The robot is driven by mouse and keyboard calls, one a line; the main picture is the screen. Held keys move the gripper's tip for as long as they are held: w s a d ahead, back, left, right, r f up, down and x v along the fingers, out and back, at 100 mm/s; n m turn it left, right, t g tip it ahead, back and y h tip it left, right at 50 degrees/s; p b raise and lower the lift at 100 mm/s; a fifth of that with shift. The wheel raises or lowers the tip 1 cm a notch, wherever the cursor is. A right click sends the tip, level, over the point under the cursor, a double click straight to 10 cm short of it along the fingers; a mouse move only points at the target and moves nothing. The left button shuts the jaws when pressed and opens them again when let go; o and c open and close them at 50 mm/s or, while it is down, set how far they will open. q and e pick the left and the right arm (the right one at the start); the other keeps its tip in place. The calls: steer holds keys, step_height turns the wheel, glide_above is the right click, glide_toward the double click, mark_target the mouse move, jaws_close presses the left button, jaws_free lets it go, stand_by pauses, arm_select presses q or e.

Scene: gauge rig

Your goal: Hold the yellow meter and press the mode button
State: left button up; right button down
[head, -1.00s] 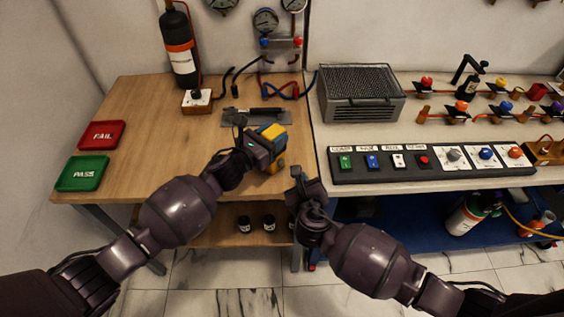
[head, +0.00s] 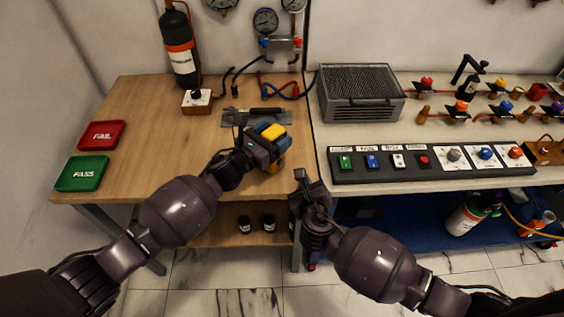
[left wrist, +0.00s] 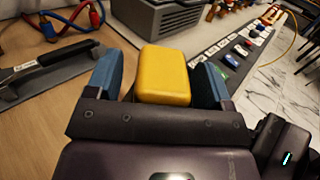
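In the left wrist view the yellow top (left wrist: 164,75) shows between the two fingers. I cannot tell whether the meter touches the bench. My right gripper (head: 304,180) is in front of the gap between the benches, to the right of and below the meter, apart from it. Its finger opening is unclear. The mode button cannot be made out.
A grey plate with a dark-handled tool (head: 242,117) lies behind the meter. A button panel (head: 440,177) and a grey mesh-topped box (head: 361,103) are on the right bench. A red FAIL tray (head: 101,135) and green PASS tray (head: 82,173) lie left. The wooden bench's middle is clear.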

arm_select(q)
steer(key=v, duration=1.2)
